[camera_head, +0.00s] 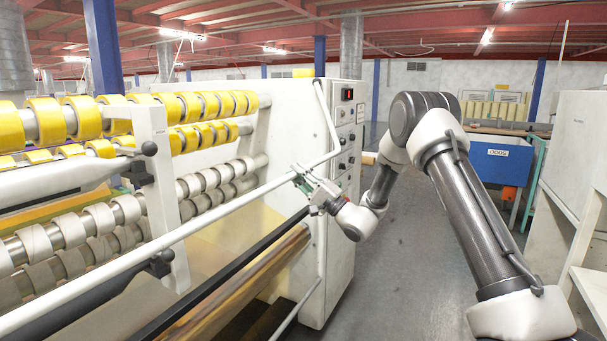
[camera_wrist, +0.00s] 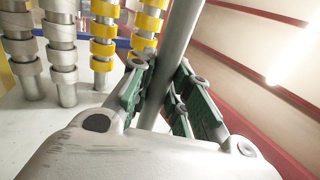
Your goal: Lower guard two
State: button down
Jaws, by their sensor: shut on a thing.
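The guard (camera_head: 205,233) is a long white bar frame that runs across the front of the rewinding machine, from the lower left up to the machine's right side. My gripper (camera_head: 301,180) is at the bar near the machine's right end, beside the control panel. In the wrist view my gripper (camera_wrist: 164,92) has its green-padded fingers on both sides of the guard's grey bar (camera_wrist: 177,60), shut on it. The exact contact of the pads is partly hidden behind the wrist housing.
Yellow tape rolls (camera_head: 205,105) and pale cores (camera_head: 70,232) sit on shafts behind the guard. A control panel (camera_head: 347,128) is on the machine's right end. A blue bin (camera_head: 500,160) stands at the back right, and a white cabinet (camera_head: 575,160) at the right. Grey floor (camera_head: 410,265) between is clear.

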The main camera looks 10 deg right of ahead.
jog(key=shift+w+a+f, duration=0.1)
jog(key=shift+w+a, duration=0.05)
jog(key=shift+a, duration=0.1)
jog(key=c, duration=1.3)
grip_release()
jog(key=shift+w+a+f, duration=0.1)
jog(key=shift+a, duration=0.05)
jog(key=shift+d+f, duration=0.1)
jog(key=shift+d, duration=0.15)
jog(key=v, duration=1.1)
jog(key=shift+s+d+f, duration=0.15)
jog(key=shift+s, duration=0.15)
